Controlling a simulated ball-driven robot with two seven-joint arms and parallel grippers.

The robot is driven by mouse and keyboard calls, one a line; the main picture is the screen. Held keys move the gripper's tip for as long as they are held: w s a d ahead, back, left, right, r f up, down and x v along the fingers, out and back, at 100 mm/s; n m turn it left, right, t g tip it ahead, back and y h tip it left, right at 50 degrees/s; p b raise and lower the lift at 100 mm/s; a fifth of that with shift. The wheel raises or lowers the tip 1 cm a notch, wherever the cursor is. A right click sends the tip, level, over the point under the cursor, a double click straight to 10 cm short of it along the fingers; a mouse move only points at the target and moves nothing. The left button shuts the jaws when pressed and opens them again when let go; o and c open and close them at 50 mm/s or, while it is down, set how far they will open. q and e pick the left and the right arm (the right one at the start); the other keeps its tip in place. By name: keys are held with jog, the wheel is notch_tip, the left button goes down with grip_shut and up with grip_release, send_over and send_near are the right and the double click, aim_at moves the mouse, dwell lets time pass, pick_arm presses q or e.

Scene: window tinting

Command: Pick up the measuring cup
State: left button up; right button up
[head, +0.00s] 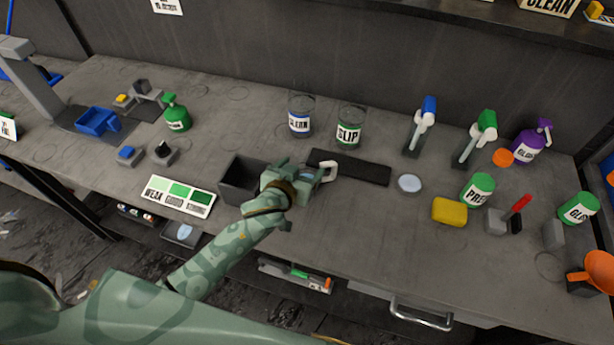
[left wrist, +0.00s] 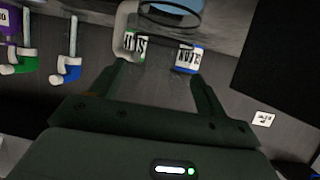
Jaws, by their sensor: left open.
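The measuring cup is clear with a pale loop handle (head: 331,170), standing on the grey bench near its front middle. My left gripper (head: 306,181) is at the cup and hides much of its body in the head view. In the left wrist view the clear cup (left wrist: 160,62) shows ahead between the spread fingers (left wrist: 152,85), with its dark rim above and its handle at upper left. The gripper is open; whether a finger touches the cup I cannot tell. My right gripper is out of view.
A dark open bin (head: 238,183) stands just left of the gripper. A black mat (head: 355,168) lies behind the cup. Jars labelled CLEAN (head: 300,122) and SLIP (head: 349,133) stand at the back. A yellow sponge (head: 449,212) and several bottles are to the right.

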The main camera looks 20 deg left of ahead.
aim_at(308, 165)
pick_arm(q)
jog(key=w+f, duration=0.1)
jog(key=w+b, duration=0.1)
jog(key=w+f, duration=0.1)
jog(key=shift+w+d+f, duration=0.2)
jog(key=shift+d+f, duration=0.1)
jog(key=shift+w+f, duration=0.15)
jog(key=shift+w, duration=0.25)
jog(key=shift+s, duration=0.1)
jog(key=shift+c, duration=0.5)
jog(key=c, duration=0.7)
jog(key=shift+o, duration=0.2)
